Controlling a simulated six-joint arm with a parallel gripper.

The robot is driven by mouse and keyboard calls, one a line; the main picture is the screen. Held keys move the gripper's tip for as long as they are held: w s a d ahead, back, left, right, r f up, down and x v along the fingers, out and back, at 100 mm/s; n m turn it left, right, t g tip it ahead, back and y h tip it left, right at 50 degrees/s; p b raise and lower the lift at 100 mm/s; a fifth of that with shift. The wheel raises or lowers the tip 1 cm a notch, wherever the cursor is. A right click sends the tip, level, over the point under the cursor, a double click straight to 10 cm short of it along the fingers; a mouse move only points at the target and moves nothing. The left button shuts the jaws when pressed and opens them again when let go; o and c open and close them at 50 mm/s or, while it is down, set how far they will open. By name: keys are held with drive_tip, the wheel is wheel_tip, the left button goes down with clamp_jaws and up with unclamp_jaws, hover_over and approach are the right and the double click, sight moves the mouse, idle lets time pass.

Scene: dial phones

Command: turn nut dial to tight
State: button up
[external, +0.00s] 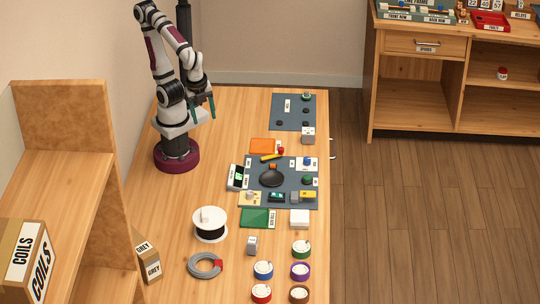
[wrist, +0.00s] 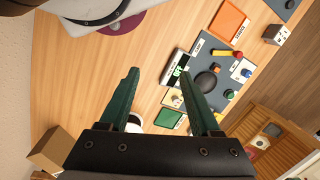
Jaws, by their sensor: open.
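Several small dials and knobs sit on a blue-grey board at the middle of the table; their labels are too small to read, so I cannot tell which is the nut dial. A blue knob (external: 307,161) stands on a white plate, a green knob (external: 307,181) is below it, and a pale knob (external: 250,196) is on a cream plate. The blue knob also shows in the wrist view (wrist: 246,72). My gripper (external: 204,112) is open and empty, raised above the table to the left of the board. Its green fingers (wrist: 160,72) point toward the table.
A large black round piece (external: 272,177) is in the board's middle, beside a red-and-yellow tool (external: 272,156). An orange pad (external: 262,146) and a green pad (external: 258,218) flank the board. Table near my base is clear.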

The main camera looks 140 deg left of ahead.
drive_tip(key=w+a+r+n, duration=0.2)
drive_tip(key=w+a+n, duration=0.5)
drive_tip(key=w, duration=0.4)
drive_tip(key=n+h, duration=0.2)
drive_tip(key=n, duration=1.3)
hover_over(306, 158)
wheel_tip(306, 158, down, 7)
wheel_tip(306, 158, down, 15)
drive_tip(key=shift+f, duration=0.45)
drive_tip(key=shift+m, duration=0.3)
clamp_jaws()
